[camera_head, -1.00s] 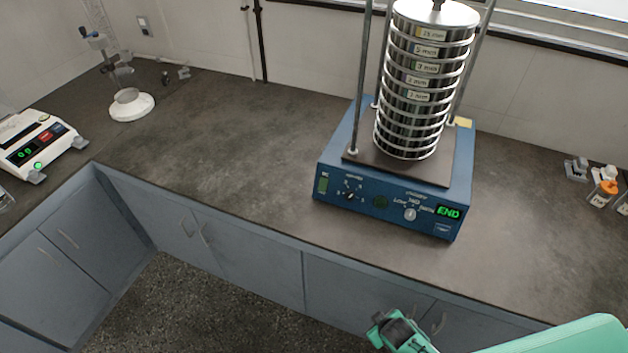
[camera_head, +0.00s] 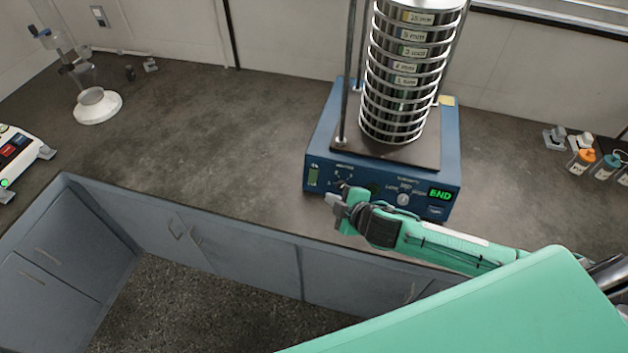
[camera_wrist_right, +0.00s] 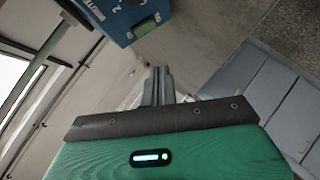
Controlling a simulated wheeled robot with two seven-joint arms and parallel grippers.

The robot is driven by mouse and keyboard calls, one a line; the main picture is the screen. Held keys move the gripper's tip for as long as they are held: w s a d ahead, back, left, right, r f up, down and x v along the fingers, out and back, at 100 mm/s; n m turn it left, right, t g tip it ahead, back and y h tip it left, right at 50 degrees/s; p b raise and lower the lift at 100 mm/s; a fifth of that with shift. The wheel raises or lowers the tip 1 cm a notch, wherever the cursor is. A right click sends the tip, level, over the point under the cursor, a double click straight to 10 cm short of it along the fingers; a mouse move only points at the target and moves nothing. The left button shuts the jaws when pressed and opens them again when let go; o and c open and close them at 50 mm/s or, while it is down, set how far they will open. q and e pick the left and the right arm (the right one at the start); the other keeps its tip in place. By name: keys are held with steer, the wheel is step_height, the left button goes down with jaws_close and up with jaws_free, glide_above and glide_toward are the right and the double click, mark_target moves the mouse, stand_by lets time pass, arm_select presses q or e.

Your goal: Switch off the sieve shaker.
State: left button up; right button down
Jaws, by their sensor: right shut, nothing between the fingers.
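The sieve shaker's blue base (camera_head: 452,165) stands on the counter with a tall stack of steel sieves (camera_head: 405,75) clamped on top. Its front panel has a green rocker switch (camera_head: 313,176) at the left end, dials in the middle and a green display (camera_head: 440,195) reading END. My right gripper (camera_head: 334,200) is shut and empty just in front of the panel's left part, covering part of the dial area. In the right wrist view, the shut fingertips (camera_wrist_right: 158,72) point toward the panel's corner, apart from the green switch (camera_wrist_right: 146,27). My left gripper is out of view.
The dark counter (camera_head: 220,130) is clear left of the shaker. A white-based stand (camera_head: 98,106) and a scale (camera_head: 18,150) are farther left. Small bottles (camera_head: 582,160) stand at the right. Grey cabinets (camera_head: 250,255) lie below the counter edge.

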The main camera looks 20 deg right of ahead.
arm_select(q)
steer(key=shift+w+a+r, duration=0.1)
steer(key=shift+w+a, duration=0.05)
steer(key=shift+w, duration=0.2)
arm_select(e)
steer(key=shift+w+d+r+n, duration=0.1)
steer(key=shift+d+r+n, duration=0.05)
steer(key=shift+r+n, duration=0.4)
steer(key=shift+w, duration=0.15)
steer(key=p, duration=0.3)
glide_toward(309, 180)
steer(key=w+a, duration=0.2)
steer(key=a, duration=0.1)
steer(key=shift+w+d+f+p, duration=0.25)
steer(key=shift+w+f, duration=0.15)
steer(key=shift+w, duration=0.1)
steer(key=shift+w+d+f+p, duration=0.15)
steer(key=shift+w+d+f, duration=0.05)
steer(key=shift+w+f, duration=0.25)
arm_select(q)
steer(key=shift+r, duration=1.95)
arm_select(e)
steer(key=shift+w+d+f, duration=0.35)
steer(key=shift+w+f, duration=0.15)
steer(key=shift+f, duration=0.1)
